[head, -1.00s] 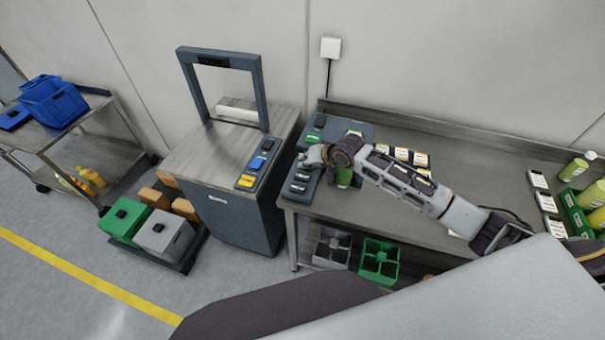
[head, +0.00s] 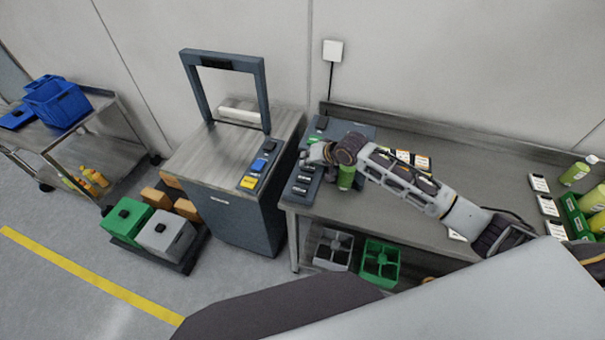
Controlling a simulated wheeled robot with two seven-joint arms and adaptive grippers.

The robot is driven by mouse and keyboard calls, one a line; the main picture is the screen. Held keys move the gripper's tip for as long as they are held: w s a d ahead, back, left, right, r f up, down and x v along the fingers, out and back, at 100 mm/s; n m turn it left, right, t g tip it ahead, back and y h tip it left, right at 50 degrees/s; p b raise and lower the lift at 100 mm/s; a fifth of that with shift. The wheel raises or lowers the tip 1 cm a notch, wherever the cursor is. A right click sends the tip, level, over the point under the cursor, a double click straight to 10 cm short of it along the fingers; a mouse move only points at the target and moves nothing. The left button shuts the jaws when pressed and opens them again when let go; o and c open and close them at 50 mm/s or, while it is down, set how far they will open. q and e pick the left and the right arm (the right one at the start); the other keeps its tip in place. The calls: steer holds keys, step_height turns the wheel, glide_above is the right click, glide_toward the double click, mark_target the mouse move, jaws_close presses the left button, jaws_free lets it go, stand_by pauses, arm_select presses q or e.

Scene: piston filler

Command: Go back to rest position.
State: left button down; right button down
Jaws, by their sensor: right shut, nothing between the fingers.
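My right arm reaches in from the lower right across the metal workbench (head: 430,180). My right gripper (head: 308,156) is shut, with nothing between its fingers. It is over the dark panel (head: 302,184) at the bench's left end. A green bottle (head: 346,176) stands just below and beside the gripper's wrist, partly hidden by the arm. I cannot tell whether they touch. My left gripper is not in view.
A cabinet with a dark frame (head: 225,150) stands left of the bench. Green (head: 126,217) and grey (head: 165,234) boxes sit on a low platform on the floor. A cart with blue bins (head: 58,102) is far left. Bottles and white cards crowd the bench's right end.

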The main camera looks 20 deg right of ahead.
steer(key=shift+s+a+f, duration=0.2)
steer(key=shift+s+a, duration=0.15)
steer(key=shift+s, duration=0.05)
steer(key=s+a, duration=0.1)
steer(key=s, duration=0.1)
steer(key=s+a+f+n, duration=0.1)
steer(key=s+a, duration=0.1)
steer(key=s+a+n+g, duration=0.1)
steer(key=s, duration=0.1)
steer(key=shift+s+a+f, duration=0.15)
steer(key=shift+s+f, duration=0.05)
steer(key=shift+f, duration=0.15)
steer(key=s+d+n+g+h, duration=0.15)
steer(key=s+d, duration=0.25)
steer(key=s, duration=0.8)
steer(key=s+d+n+g+h, duration=0.1)
steer(key=s+d+g+h, duration=0.3)
steer(key=s, duration=0.8)
step_height(320, 180, down, 36)
steer(key=s+f+b, duration=0.1)
steer(key=s+b, duration=0.1)
steer(key=s+d+f+b, duration=0.1)
steer(key=s+d+f, duration=0.1)
steer(key=s+f, duration=0.8)
steer(key=s+d+f+b, duration=0.1)
steer(key=s+d+f, duration=0.1)
steer(key=s+f, duration=0.8)
steer(key=shift+s+d+f+y, duration=0.25)
steer(key=shift+s+y, duration=0.1)
steer(key=shift+s, duration=0.8)
